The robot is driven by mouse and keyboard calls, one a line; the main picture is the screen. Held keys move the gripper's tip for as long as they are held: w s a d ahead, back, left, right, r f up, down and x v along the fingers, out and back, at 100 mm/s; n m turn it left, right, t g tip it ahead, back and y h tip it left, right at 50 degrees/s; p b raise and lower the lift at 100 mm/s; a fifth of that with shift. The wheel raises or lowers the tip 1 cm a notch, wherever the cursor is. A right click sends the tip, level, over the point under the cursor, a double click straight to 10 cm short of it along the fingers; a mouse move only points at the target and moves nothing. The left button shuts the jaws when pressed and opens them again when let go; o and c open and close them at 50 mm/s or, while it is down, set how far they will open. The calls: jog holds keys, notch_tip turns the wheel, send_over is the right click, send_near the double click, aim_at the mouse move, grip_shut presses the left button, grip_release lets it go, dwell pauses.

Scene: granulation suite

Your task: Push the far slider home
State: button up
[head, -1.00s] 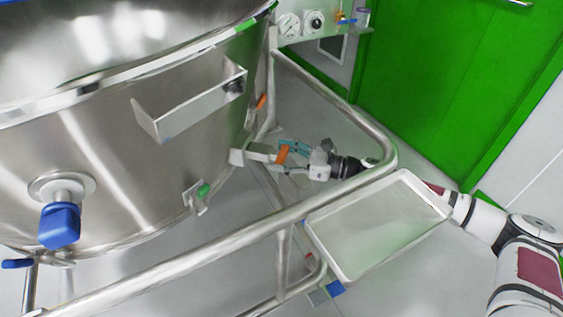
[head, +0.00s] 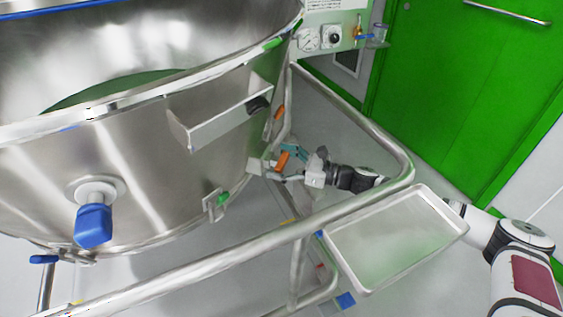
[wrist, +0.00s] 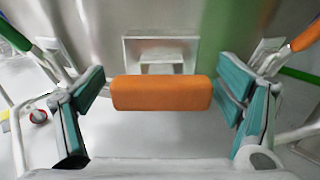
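The far slider shows as an orange grip bar (head: 282,160) beside a pale metal bracket (head: 259,167) low on the vessel's right side. In the wrist view the orange bar (wrist: 160,93) lies level across the middle, with the square bracket (wrist: 160,40) behind it on the steel wall. My gripper (head: 295,163) is at the orange bar, and its teal fingers stand wide apart, one by each end of the bar. A nearer slider with a green grip (head: 222,198) sits on the vessel's front.
A large steel vessel (head: 150,150) fills the left. A tubular frame rail (head: 200,263) runs in front and curves around the right, close to my arm. A shallow tray (head: 395,238) hangs outside the rail. A blue-capped valve (head: 93,226) protrudes from the vessel.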

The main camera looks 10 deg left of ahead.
jog(key=shift+d, duration=0.1)
jog(key=s+d, duration=0.2)
jog(key=d, duration=0.9)
jog(key=shift+s+d, duration=0.15)
jog(key=shift+d, duration=0.2)
jog(key=shift+f, duration=0.1)
